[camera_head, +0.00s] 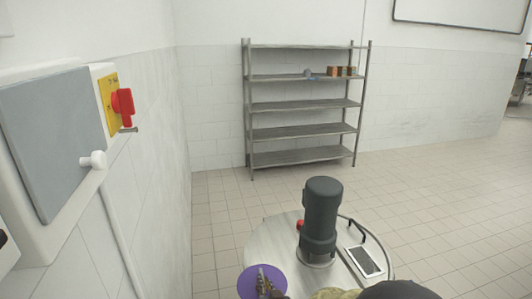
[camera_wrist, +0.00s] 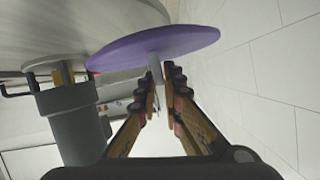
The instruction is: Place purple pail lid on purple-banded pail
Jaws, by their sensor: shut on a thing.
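The purple pail lid (camera_head: 250,281) is a flat disc at the bottom of the head view, at the left front of a round metal top. It also shows tilted across the upper middle of the wrist view (camera_wrist: 130,45), with a short grey knob (camera_wrist: 154,66). My gripper (camera_wrist: 166,78) is shut on this knob, its orange-and-black fingers either side. I see no purple-banded pail in either view.
A dark motor-like cylinder (camera_head: 322,212) stands on the round metal top (camera_head: 270,241), with a small panel (camera_head: 364,262) to its right. A wall box with a red switch (camera_head: 123,104) is at left. A metal shelf (camera_head: 303,106) stands behind. Tiled floor lies open at right.

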